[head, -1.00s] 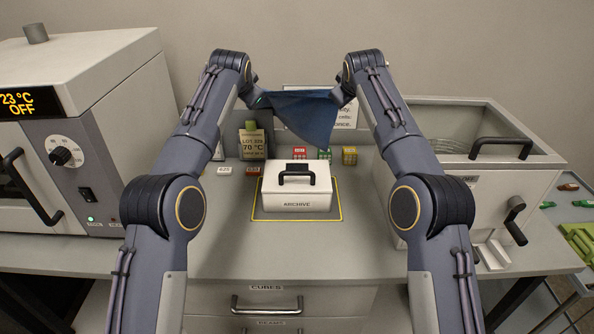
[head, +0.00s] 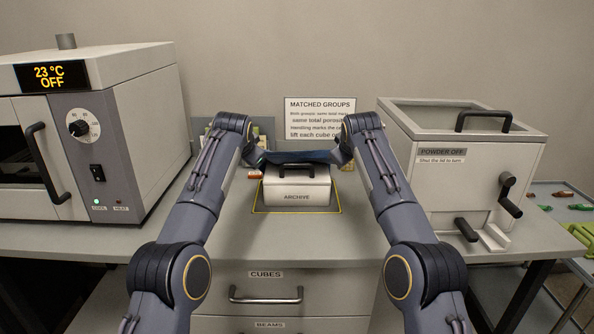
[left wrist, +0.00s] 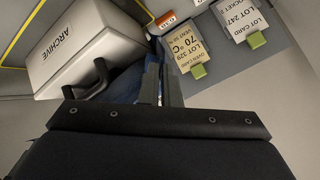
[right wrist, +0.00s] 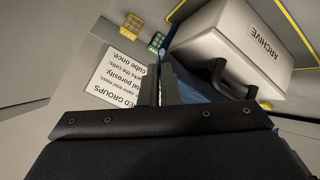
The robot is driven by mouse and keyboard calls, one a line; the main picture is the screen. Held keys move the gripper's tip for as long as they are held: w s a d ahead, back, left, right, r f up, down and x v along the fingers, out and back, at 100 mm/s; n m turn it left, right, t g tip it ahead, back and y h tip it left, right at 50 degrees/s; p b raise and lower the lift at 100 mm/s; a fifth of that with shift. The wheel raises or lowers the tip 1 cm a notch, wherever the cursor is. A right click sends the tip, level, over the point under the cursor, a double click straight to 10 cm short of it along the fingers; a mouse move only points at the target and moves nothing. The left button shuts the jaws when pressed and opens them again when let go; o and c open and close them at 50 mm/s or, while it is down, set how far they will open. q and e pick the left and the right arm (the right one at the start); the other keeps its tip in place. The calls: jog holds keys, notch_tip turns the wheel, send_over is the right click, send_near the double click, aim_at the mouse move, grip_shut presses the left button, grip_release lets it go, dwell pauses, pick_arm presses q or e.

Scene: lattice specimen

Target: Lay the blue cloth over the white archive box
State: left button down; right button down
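The white archive box (head: 297,192) stands upright inside a yellow outline on the bench, its black handle on the lid. The blue cloth (head: 290,157) is stretched between my two grippers just behind the handle, low at the back of the box. My left gripper (head: 256,160) is shut on the cloth's left end, and its fingers also show in the left wrist view (left wrist: 160,82). My right gripper (head: 340,158) is shut on the right end, with its fingers in the right wrist view (right wrist: 168,85). Whether the cloth touches the lid is not clear.
An oven (head: 90,130) stands at the left and a powder station (head: 455,165) at the right. A sign (head: 320,110) and lot cards (left wrist: 190,48) are behind the box. Small coloured cubes (right wrist: 133,24) lie near the cloth. The bench in front is clear.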

pick_arm(q)
jog(key=shift+s+a+f, duration=0.15)
jog(key=shift+a+f, duration=0.05)
jog(key=shift+a, duration=0.05)
pick_arm(e)
jog(key=shift+s+d+f, duration=0.15)
jog(key=shift+d+f, duration=0.05)
jog(key=shift+d, duration=0.05)
pick_arm(q)
jog(key=c, duration=1.3)
grip_release()
jog(key=shift+d, duration=0.2)
pick_arm(e)
jog(key=c, duration=1.3)
grip_release()
jog(key=shift+a, duration=0.2)
pick_arm(q)
jog(key=s+r, duration=0.2)
jog(key=r, duration=0.1)
jog(key=s+r, duration=0.2)
jog(key=r, duration=0.1)
jog(key=s+r, duration=0.2)
jog(key=r, duration=0.1)
pick_arm(e)
jog(key=s+r, duration=0.2)
jog(key=r, duration=0.1)
jog(key=s+r, duration=0.2)
jog(key=r, duration=0.1)
jog(key=s+r, duration=0.2)
jog(key=r, duration=0.1)
